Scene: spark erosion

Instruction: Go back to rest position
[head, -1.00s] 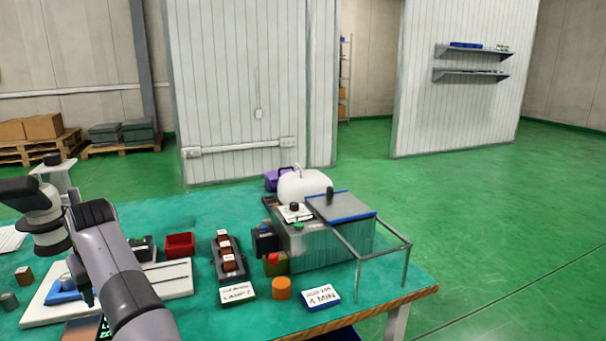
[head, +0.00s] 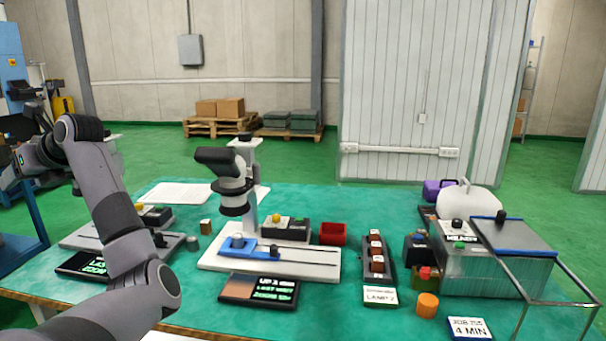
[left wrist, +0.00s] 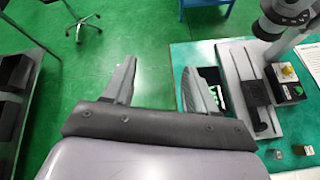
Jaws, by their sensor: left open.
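My left arm comes in from the left in the head view and bends over the left end of the green-topped bench (head: 210,300). Its gripper does not show clearly there. In the left wrist view my left gripper (left wrist: 160,88) has its two fingers wide apart with nothing between them. Green floor and the bench's left edge show behind and below the fingers. My right gripper is in no view.
A microscope-like device (head: 232,180) stands mid-bench on a white base. A red bin (head: 333,233), an orange cylinder (head: 427,304) and a ribbed tank (head: 480,265) with a wire frame lie to the right. A stool (left wrist: 80,18) stands on the floor.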

